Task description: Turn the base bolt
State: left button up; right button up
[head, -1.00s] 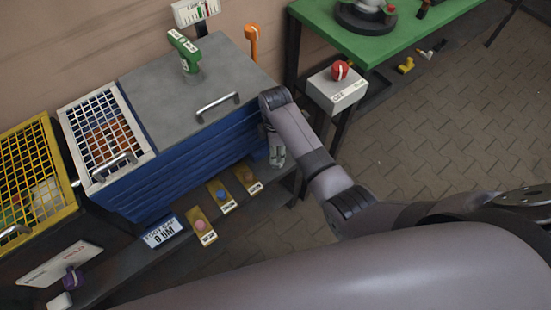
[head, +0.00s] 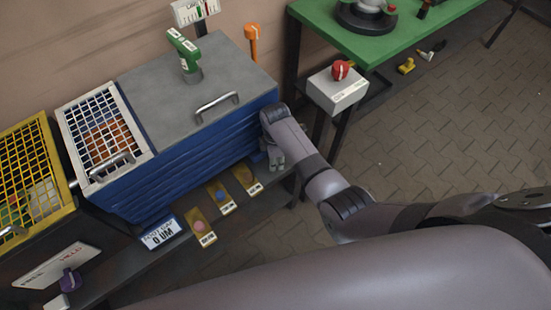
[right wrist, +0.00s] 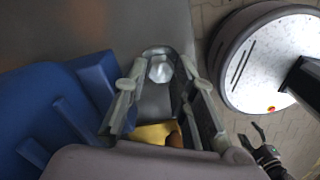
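Three small yellow plates lie along the dark shelf below the blue cabinet in the head view. They carry a pink knob (head: 199,225), a blue knob (head: 220,195) and an orange-brown knob (head: 249,176). Their labels are too small to read, so I cannot tell which is the base bolt. My right gripper (head: 274,160) points down just right of the orange-brown knob, beside the cabinet. In the right wrist view its fingers are apart, with a yellow plate (right wrist: 152,133) showing between them; contact is unclear. A dark jointed shape (right wrist: 265,152) there may be my left gripper.
The blue cabinet (head: 190,175) stands close left of my right gripper. A grey box with a red knob (head: 340,70) and a green table (head: 400,35) stand to the right. White (head: 103,140) and yellow (head: 50,150) mesh crates are at left.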

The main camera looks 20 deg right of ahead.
grip_shut()
jog(key=shift+r+m+p, duration=0.15)
jog(key=shift+m+p, duration=0.8)
jog(key=shift+m, duration=0.05)
jog(key=m+p, duration=0.1)
jog(key=m, duration=0.1)
jog(key=shift+m, duration=0.3)
jog(key=m+p, duration=0.2)
jog(key=m, duration=0.2)
jog(key=shift+w+d, duration=0.15)
jog(key=shift+m+p, duration=0.5)
jog(key=shift+m, duration=1.6)
jog(key=shift+f, duration=0.2)
